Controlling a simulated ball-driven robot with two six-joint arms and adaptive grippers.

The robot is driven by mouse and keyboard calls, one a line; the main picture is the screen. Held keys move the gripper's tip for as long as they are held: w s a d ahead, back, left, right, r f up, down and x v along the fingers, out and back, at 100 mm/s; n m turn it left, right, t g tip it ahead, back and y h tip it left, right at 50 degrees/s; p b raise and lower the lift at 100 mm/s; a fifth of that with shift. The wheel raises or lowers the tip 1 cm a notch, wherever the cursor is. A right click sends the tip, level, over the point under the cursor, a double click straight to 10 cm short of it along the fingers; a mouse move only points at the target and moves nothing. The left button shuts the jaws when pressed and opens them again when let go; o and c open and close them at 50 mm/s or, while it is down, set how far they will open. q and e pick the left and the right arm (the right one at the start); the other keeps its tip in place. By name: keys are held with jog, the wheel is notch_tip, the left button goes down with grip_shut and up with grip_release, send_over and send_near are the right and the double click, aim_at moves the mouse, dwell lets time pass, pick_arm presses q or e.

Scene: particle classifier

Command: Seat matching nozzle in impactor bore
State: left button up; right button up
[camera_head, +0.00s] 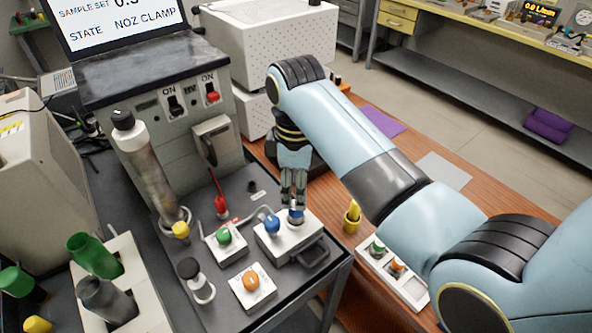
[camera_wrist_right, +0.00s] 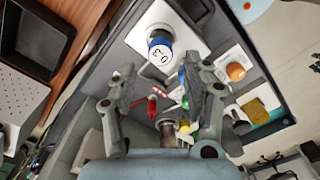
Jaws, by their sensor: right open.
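A nozzle with a blue band and a white top marked 0.3 (camera_wrist_right: 160,52) stands in a white block (camera_wrist_right: 185,22). In the head view, this nozzle (camera_head: 296,215) stands upright on the white block (camera_head: 285,249), beside a blue knob (camera_head: 272,224). Its lower part is hidden, so I cannot tell its depth in the bore. My right gripper (camera_head: 293,203) is just above it, pointing down. In the wrist view the right gripper (camera_wrist_right: 158,84) is open, with the nozzle beyond its fingertips, apart from them. My left gripper is not in view.
A white tray (camera_head: 412,292) on the wooden bench holds a green-banded and an orange-banded nozzle. A yellow holder (camera_head: 352,216) stands nearby. Green (camera_head: 224,237) and orange (camera_head: 251,281) knobs sit left of the block.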

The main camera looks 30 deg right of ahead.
notch_tip(320, 180, up, 5)
dwell(0.6)
